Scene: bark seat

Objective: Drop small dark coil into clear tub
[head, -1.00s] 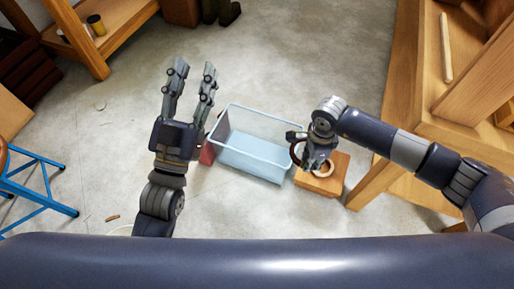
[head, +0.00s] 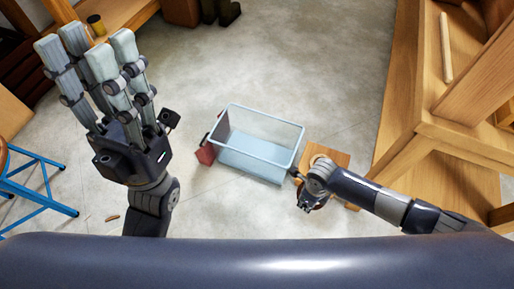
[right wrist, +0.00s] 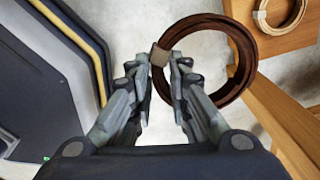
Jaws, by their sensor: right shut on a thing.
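The small dark coil (right wrist: 243,58), a dark brown ring with a tan tag, is in the right wrist view. My right gripper (right wrist: 160,72) is shut on it at the tag, and the ring sticks out to the right of the fingers. In the head view my right gripper (head: 306,206) is low, in front of and right of the clear tub; the coil is mostly hidden there. The clear tub (head: 229,160) stands on the floor with a pale blue bottom and looks empty. My left gripper (head: 90,48) is raised at the left, open and empty.
A wooden block (head: 335,156) stands right of the tub; a light coil (right wrist: 262,18) lies on it. A red object (head: 205,153) is left of the tub. A wooden bench (head: 440,150) fills the right, a blue-legged stool (head: 45,185) the left. Floor behind the tub is clear.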

